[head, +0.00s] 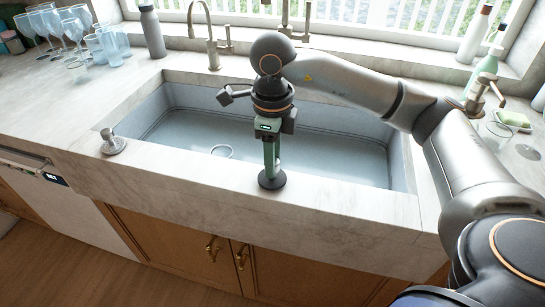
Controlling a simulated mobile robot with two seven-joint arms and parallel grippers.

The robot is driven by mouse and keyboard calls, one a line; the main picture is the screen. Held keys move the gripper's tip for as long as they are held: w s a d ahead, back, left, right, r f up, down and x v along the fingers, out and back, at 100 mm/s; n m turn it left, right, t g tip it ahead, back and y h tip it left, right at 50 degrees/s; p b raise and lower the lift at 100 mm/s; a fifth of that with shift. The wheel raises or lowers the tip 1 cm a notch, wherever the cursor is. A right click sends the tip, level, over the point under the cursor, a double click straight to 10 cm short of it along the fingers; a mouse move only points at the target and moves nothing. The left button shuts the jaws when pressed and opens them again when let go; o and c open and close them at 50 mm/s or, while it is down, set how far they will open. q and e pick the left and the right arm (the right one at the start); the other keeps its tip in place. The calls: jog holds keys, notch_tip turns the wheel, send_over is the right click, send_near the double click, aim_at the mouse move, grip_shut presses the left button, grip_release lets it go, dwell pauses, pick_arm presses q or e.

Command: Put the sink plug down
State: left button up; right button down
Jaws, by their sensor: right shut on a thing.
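The sink plug, a small dark round disc (272,182), shows at the tips of my right gripper (271,168). The gripper points down with its green fingers shut on the plug. In the picture the plug lies over the pale front ledge of the sink (190,172). I cannot tell whether it touches the ledge. The fingers hide the plug's upper part. The grey sink basin (330,155) lies behind, with a round drain ring (222,151) on its floor. My left gripper is not in view.
A silver knob-like fitting (113,143) stands at the sink's left front corner. Two taps, one a gooseneck (212,45), stand behind the basin. Several glasses (75,35) and a grey bottle (152,30) are at the back left. The front ledge is clear.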

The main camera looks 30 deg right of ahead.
jog(key=shift+f, duration=0.1)
jog(key=shift+f+b, duration=0.25)
jog(key=shift+b, duration=0.15)
jog(key=c, duration=0.5)
grip_release()
jog(key=shift+r, duration=0.1)
jog(key=shift+r+p, duration=0.25)
jog(key=shift+p, duration=0.1)
notch_tip(320, 180, up, 12)
jog(key=p, duration=0.2)
jog(key=shift+p, duration=0.3)
